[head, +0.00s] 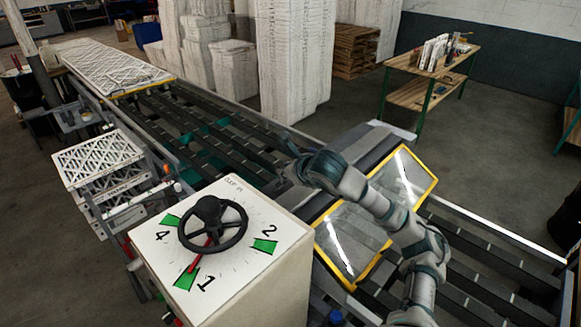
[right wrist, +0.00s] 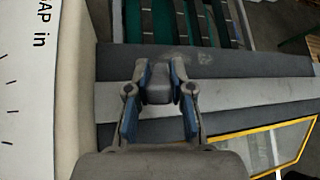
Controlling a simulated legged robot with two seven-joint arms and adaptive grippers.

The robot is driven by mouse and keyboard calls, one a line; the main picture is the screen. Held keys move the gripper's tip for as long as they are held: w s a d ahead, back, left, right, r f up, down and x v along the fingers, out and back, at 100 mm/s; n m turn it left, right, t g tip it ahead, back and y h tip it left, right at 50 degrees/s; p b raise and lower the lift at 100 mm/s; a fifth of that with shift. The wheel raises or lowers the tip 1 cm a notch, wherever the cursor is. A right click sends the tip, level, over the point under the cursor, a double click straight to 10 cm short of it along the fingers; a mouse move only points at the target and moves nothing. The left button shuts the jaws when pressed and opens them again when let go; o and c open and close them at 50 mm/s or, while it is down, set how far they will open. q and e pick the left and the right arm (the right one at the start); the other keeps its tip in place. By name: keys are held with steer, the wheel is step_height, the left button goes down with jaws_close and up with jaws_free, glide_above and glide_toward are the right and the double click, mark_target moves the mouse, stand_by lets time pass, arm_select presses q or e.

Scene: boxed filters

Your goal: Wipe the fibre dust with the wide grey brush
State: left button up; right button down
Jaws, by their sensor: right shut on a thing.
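My right gripper (head: 288,168) reaches over the machine's grey cover beside the dial box. In the right wrist view its two blue-padded fingers (right wrist: 159,76) are shut on a grey block (right wrist: 158,92), which looks like the wide grey brush. Its bristles are hidden from this angle. A pale smudge, seemingly the fibre dust (right wrist: 204,58), lies on the dark grey surface (right wrist: 250,63) just beyond the fingertips. I cannot tell whether the brush touches that surface. In the head view the brush and dust are too small to make out. My left gripper is not in view.
A white box with a black handwheel (head: 212,225) and numbered green marks stands left of the arm. A yellow-framed window (head: 350,240) lies under my right arm. Filters (head: 97,160) are stacked at the left. Roller rails (head: 200,125) run behind.

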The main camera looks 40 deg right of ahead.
step_height(320, 180, up, 6)
steer(key=p, duration=0.5)
steer(key=shift+r, duration=0.1)
steer(key=shift+r, duration=1.45)
steer(key=shift+d, duration=0.1)
